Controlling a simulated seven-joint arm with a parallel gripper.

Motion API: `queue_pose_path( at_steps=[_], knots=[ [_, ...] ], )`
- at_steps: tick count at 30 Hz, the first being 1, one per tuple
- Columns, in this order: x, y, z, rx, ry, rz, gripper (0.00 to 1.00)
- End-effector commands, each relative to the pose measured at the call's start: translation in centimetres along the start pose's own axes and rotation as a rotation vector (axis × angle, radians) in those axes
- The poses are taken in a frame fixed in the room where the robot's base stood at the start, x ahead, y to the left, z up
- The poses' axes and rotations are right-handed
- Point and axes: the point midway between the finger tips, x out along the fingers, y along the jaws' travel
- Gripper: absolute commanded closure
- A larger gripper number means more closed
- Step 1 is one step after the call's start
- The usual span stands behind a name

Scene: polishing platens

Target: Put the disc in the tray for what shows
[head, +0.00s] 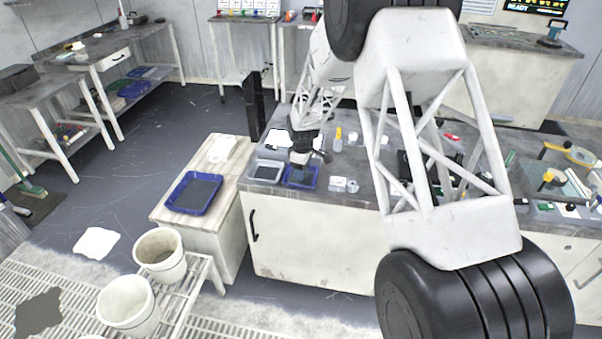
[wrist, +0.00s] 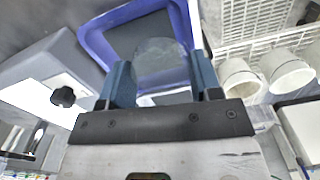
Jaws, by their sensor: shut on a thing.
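My gripper (head: 301,158) is low over the counter, at the small blue tray (head: 300,177). In the wrist view its two blue fingers (wrist: 163,84) are shut on a pale, see-through grey disc (wrist: 158,58). The disc is in front of the dark floor of a blue-rimmed tray (wrist: 96,45); I cannot tell whether it touches the tray. In the head view my gripper hides the disc. A grey tray (head: 267,173) stands just left of the small blue tray. A larger blue tray (head: 193,209) lies on the low cabinet further left and looks empty.
Small clear containers (head: 345,184) stand right of the small blue tray. An orange-topped bottle (head: 338,140) is behind it. A dark upright post (head: 254,105) rises behind the counter's left end. White buckets (head: 128,304) stand on a rack at lower left.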

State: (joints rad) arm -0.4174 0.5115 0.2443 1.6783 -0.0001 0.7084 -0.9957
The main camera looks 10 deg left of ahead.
Motion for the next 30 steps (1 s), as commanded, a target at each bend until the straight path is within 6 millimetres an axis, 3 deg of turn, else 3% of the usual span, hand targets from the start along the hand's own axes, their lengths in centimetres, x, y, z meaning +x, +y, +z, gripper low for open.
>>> queue_pose_path(
  at_steps=[7, 20, 30],
  knots=[
    [0.1, 1.8, -1.1, 0.000, 0.001, 0.001, 0.72],
    [0.2, 2.0, -1.3, 0.000, 0.001, 0.001, 0.72],
    [2.9, 2.0, -1.3, 0.000, 0.000, 0.000, 0.72]
  ],
)
